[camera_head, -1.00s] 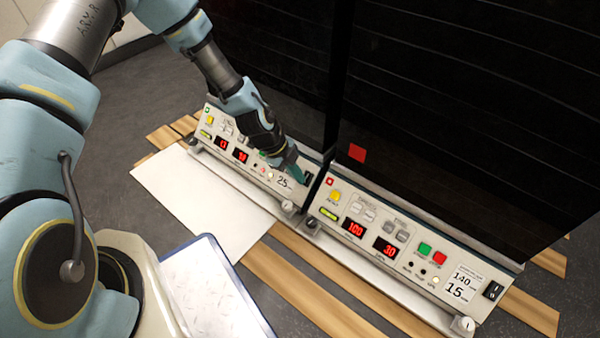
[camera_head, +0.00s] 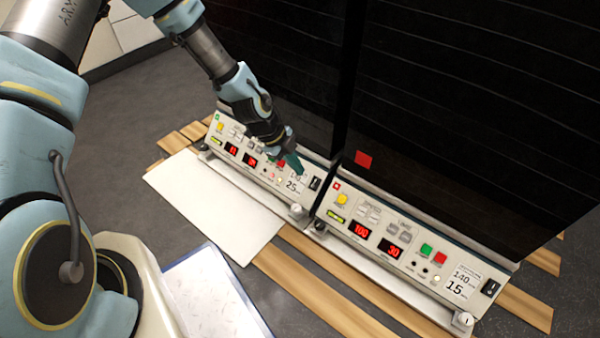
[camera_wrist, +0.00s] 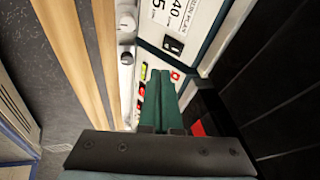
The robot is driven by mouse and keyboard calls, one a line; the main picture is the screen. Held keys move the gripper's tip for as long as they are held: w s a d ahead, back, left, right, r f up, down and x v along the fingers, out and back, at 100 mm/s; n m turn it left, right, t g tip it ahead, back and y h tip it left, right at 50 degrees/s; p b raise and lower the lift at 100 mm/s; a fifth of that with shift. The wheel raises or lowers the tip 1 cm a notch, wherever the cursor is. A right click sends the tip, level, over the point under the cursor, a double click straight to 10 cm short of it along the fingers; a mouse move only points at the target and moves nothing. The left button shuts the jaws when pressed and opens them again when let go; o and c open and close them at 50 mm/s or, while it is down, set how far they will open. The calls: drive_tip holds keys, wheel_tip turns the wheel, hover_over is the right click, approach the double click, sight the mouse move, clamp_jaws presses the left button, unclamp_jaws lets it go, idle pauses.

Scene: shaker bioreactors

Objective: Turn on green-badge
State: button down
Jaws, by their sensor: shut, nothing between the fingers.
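The green badge (camera_head: 218,117) is a small square at the top left corner of the left control panel (camera_head: 207,141). That panel's two displays (camera_head: 240,155) glow red. Its black power switch (camera_head: 315,184) is at the panel's right end and also shows in the wrist view (camera_wrist: 173,45); I cannot tell which way it is rocked. My gripper (camera_head: 298,168) is shut and empty, its green fingers just up and left of that switch in the head view and apart from it. In the wrist view the fingertips (camera_wrist: 161,73) lie below the switch.
A right panel (camera_head: 405,262) with a red badge (camera_head: 336,186), lit displays and its own black switch (camera_head: 491,287) stands alongside. Tall black cabinets rise behind both. A white sheet (camera_head: 215,205) and wooden strips (camera_head: 300,285) lie on the floor in front.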

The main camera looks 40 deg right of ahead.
drive_tip(key=r, duration=0.1)
drive_tip(key=w+r+p, duration=0.1)
drive_tip(key=r, duration=0.3)
drive_tip(key=shift+w+a, duration=0.3)
